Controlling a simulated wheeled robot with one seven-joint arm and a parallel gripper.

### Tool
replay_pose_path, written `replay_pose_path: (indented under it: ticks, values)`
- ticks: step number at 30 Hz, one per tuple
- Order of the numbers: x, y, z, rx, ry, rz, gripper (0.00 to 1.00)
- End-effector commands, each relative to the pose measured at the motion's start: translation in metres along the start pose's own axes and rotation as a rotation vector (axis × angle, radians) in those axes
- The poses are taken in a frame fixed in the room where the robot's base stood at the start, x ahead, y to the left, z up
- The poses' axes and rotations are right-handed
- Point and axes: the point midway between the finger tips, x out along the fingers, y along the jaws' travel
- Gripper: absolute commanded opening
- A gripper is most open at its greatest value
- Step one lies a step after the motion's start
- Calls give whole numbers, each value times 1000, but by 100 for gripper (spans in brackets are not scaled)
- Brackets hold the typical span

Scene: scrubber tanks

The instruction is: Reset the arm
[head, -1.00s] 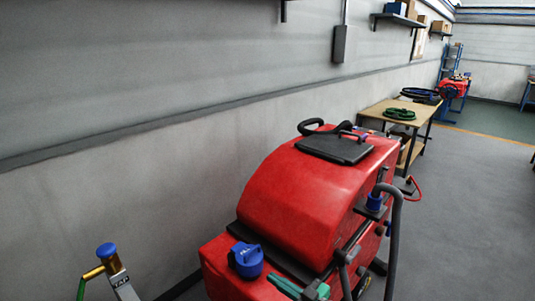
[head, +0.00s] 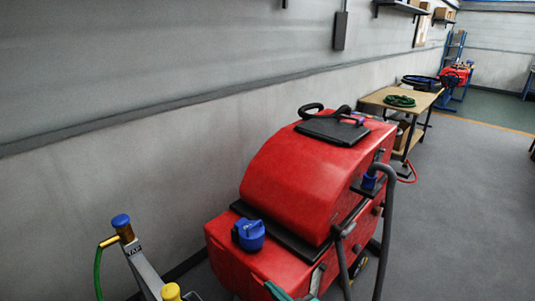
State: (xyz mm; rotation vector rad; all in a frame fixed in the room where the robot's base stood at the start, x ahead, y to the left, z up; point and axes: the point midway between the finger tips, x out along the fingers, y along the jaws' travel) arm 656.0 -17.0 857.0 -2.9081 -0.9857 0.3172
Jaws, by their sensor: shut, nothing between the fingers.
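My gripper and arm are not in view. The red scrubber machine (head: 300,181) stands in the middle, with a black lid (head: 331,131) on top and a blue cap (head: 249,235) on its lower front deck. A grey hose (head: 384,225) hangs down its right side. A green piece (head: 276,291) at the bottom edge is cut off, and I cannot tell what it is.
A grey tap post (head: 143,265) with a blue top (head: 121,221) and green hose (head: 98,270) stands lower left; a yellow knob (head: 170,291) is beside it. A wooden table (head: 386,100) holds a coiled green hose (head: 399,101). Open floor (head: 470,200) lies right.

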Motion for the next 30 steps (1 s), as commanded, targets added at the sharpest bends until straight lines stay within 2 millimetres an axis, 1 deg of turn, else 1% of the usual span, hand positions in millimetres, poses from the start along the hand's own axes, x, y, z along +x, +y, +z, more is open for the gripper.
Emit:
replay_pose_path:
  ticks: [1,5,6,8,9,12,14,15,17,18,22,26,30]
  values:
    - [-1,-7,15,24,-15,22,0]
    - [-6,-25,52,88,-53,99,0]
    - [-10,-32,66,109,-67,130,0]
    - [-18,-41,85,139,-86,179,0]
    - [-24,-48,98,156,-99,211,0]
    - [-42,-64,124,193,-123,292,0]
    - [-55,-74,139,209,-137,338,0]
    - [-64,-80,147,218,-144,370,0]
    - [-79,-91,159,228,-154,412,0]
    - [-89,-98,164,232,-159,441,0]
    - [-124,-121,179,235,-170,525,0]
    - [-161,-144,184,224,-168,596,0]
    - [-201,-169,180,196,-157,654,0]
